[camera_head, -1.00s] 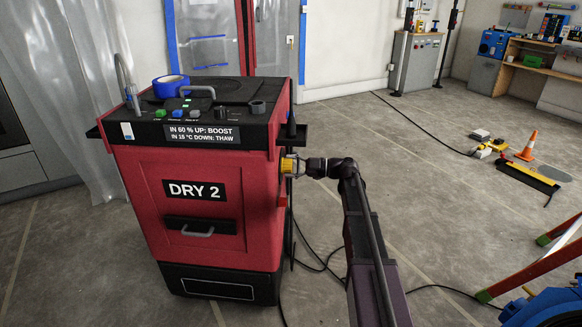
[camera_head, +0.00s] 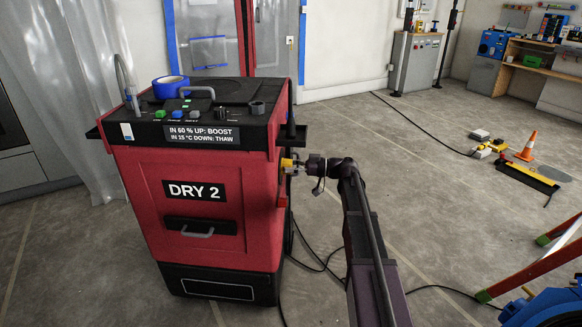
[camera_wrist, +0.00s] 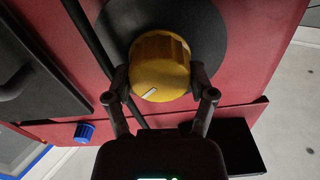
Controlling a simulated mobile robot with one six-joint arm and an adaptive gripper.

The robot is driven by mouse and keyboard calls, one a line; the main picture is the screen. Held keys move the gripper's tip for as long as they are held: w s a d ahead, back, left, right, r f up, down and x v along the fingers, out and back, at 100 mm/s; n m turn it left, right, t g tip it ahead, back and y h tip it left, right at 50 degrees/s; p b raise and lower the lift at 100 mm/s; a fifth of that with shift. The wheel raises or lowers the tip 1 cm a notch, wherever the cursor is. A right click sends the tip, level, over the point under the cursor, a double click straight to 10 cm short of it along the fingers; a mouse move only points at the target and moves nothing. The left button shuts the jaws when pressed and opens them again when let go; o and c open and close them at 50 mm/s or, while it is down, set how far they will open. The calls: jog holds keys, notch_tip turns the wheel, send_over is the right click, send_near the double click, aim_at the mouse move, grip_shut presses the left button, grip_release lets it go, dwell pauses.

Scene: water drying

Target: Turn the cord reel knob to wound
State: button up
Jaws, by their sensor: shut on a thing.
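The cord reel knob is yellow with a white pointer line. It shows in the wrist view (camera_wrist: 160,62) on a round black plate (camera_wrist: 212,22) on the side of the red machine, between my fingers. In the head view the knob (camera_head: 287,163) is a small yellow piece at the right side of the red dryer marked DRY 2 (camera_head: 165,225). My gripper (camera_head: 296,167) is shut on the knob, one finger on each side (camera_wrist: 160,80). The white line points to the lower left in the wrist view. No wound label is readable.
Black cords (camera_head: 315,265) lie on the floor right of the dryer. A ladder (camera_head: 535,265) and a blue machine (camera_head: 545,308) stand at the lower right. An orange cone (camera_head: 527,147) is farther back. The floor between is mostly clear.

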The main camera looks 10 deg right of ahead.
jog(key=m, duration=0.5)
jog(key=shift+w+m, duration=0.25)
jog(key=shift+m, duration=0.05)
jog(key=m, duration=0.5)
jog(key=shift+w, duration=0.1)
jog(key=m, duration=0.5)
jog(key=shift+f+m, duration=0.1)
jog(key=shift+m, duration=0.3)
jog(key=m, duration=0.4)
jog(key=shift+f+m, duration=0.1)
jog(key=shift+m, duration=0.2)
jog(key=m, duration=0.5)
jog(key=shift+b, duration=0.3)
jog(key=m, duration=1)
jog(key=shift+s, duration=0.2)
jog(key=m, duration=0.5)
jog(key=shift+m, duration=0.3)
